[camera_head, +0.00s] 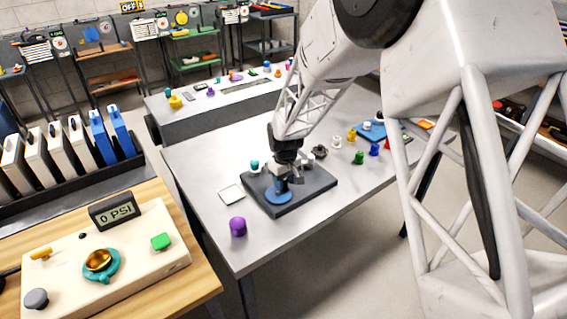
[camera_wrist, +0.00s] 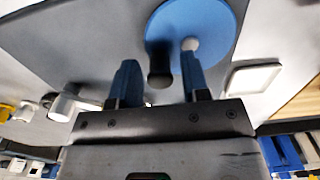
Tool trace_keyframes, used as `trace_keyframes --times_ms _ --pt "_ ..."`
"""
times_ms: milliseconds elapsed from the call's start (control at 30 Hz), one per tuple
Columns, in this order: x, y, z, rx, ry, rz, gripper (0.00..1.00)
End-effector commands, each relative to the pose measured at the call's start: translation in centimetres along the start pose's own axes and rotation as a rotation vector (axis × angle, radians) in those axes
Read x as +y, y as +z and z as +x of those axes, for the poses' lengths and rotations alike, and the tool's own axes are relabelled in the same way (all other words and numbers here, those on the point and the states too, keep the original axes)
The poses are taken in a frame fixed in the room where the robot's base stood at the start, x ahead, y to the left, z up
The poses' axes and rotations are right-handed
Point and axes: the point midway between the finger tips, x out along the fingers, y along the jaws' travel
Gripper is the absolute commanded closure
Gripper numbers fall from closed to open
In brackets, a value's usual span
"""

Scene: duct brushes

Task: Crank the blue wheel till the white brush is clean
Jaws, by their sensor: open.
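The blue wheel (camera_head: 278,195) lies flat on a dark square base on the table. My gripper (camera_head: 284,178) points down just over it. In the wrist view my gripper (camera_wrist: 159,78) is open, and a black upright knob (camera_wrist: 160,70) shows between its two blue fingers, near the edge of the blue wheel (camera_wrist: 215,25). Whether the fingers touch the knob I cannot tell. A pale round knob (camera_wrist: 190,44) stands at the wheel, partly behind the right finger. A white cylindrical piece (camera_wrist: 62,106) is at the left; I cannot tell whether it is the white brush.
A white square tray (camera_head: 231,194) and a purple knob (camera_head: 238,227) sit left of the dark base (camera_head: 316,190). Several small coloured pieces, including a green one (camera_head: 358,157), stand to the right. A cream panel reading 0 PSI (camera_head: 110,260) is at the front left.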

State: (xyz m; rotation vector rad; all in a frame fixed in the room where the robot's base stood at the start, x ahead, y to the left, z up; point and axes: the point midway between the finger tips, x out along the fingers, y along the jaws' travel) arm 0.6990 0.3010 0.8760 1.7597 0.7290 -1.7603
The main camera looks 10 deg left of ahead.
Motion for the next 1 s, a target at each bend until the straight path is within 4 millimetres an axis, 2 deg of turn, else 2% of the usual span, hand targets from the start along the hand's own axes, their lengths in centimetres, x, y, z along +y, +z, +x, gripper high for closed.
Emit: trace_keyframes --times_ms 167,367,1000 --pt "0.0 0.0 0.0 0.0 0.0 0.0 0.57" --pt "0.0 0.0 0.0 0.0 0.0 0.0 0.88" --pt "-0.6 -1.2 0.0 0.0 0.0 0.0 0.88"
